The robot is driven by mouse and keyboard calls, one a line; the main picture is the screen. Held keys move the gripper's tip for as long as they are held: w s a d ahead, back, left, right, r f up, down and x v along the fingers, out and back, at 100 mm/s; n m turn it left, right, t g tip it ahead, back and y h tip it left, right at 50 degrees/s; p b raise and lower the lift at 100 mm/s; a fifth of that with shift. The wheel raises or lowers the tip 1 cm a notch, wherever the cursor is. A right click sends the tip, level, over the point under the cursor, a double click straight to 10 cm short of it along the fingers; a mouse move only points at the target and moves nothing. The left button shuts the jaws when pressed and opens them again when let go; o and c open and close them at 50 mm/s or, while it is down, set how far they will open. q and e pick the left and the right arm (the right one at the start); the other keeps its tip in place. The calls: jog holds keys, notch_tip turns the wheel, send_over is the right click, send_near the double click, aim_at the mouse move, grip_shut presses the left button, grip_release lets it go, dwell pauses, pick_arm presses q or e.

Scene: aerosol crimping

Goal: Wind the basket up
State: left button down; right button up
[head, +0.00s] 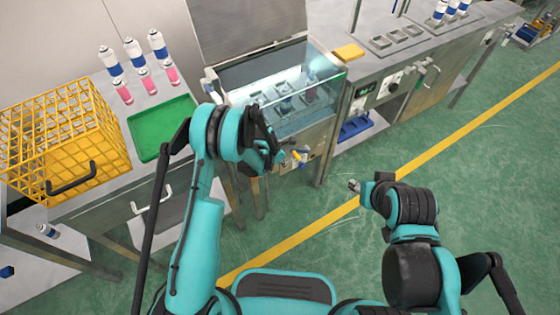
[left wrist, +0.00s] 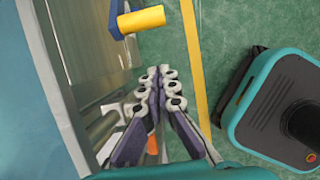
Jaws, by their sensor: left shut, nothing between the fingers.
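The water bath (head: 335,88) is a lit, glass-fronted tank. Inside it sit dark grey holders (head: 285,87), apparently on the basket, and what looks like a can; my left arm and the glass partly hide them. A crank with a yellow grip (head: 302,155) sits low on the bath's front. In the left wrist view the yellow grip (left wrist: 140,18) shows beyond my fingertips, apart from them. My left gripper (head: 283,158) is shut and empty beside the crank; its fingers also show in the left wrist view (left wrist: 158,88). My right gripper (head: 354,186) hangs over the floor, too small to read.
A yellow wire crate (head: 98,115), a green tray (head: 160,130) and several cans (head: 133,50) stand on the left bench. A control panel (head: 385,88) and a blue bin (head: 355,127) are right of the bath. The green floor (head: 470,170) is clear at right.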

pick_arm(q)
jog(key=shift+w+d+r+b, duration=0.25)
jog(key=shift+w+d+b, duration=0.1)
jog(key=shift+w+d, duration=0.3)
jog(key=shift+w+d+r+b, duration=0.25)
jog(key=shift+w+d+b, duration=0.15)
jog(key=shift+d, duration=0.45)
pick_arm(e)
jog(key=shift+f, duration=1)
pick_arm(q)
jog(key=shift+r, duration=0.1)
pick_arm(e)
jog(key=shift+d+r, duration=0.1)
